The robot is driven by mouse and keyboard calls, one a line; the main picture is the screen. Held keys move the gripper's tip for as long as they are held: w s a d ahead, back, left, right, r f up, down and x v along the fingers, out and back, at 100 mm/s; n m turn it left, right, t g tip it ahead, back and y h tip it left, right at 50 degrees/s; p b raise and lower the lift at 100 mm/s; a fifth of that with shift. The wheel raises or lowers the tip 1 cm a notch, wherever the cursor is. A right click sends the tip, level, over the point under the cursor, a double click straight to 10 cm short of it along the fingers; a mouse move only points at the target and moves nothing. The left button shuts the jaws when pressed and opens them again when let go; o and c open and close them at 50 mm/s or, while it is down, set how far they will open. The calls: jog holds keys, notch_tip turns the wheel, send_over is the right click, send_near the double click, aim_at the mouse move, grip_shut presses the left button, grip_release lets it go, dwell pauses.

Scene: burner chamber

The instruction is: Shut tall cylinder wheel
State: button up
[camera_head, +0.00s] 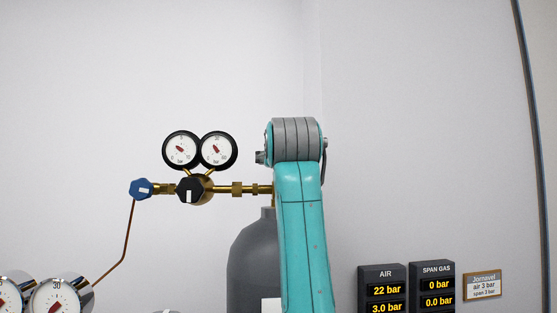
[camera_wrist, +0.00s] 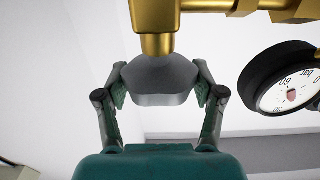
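The tall grey cylinder (camera_head: 252,262) stands behind my arm in the head view, its top right part hidden. In the wrist view, a grey lobed wheel (camera_wrist: 160,82) sits under a brass stem (camera_wrist: 157,42). My gripper (camera_wrist: 160,86) has its fingers spread, one on each side of the wheel. The gaps at the wheel's sides look very small, and I cannot tell whether the fingers touch it. The wheel and my gripper are hidden behind my arm in the head view.
A regulator (camera_head: 197,190) with two round gauges (camera_head: 200,150) and a blue knob (camera_head: 141,189) extends left of the cylinder. One gauge (camera_wrist: 285,80) is close to the right finger in the wrist view. Displays (camera_head: 385,290) are at lower right.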

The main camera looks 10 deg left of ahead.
jog(key=shift+o, duration=1.2)
jog(key=v, duration=1.2)
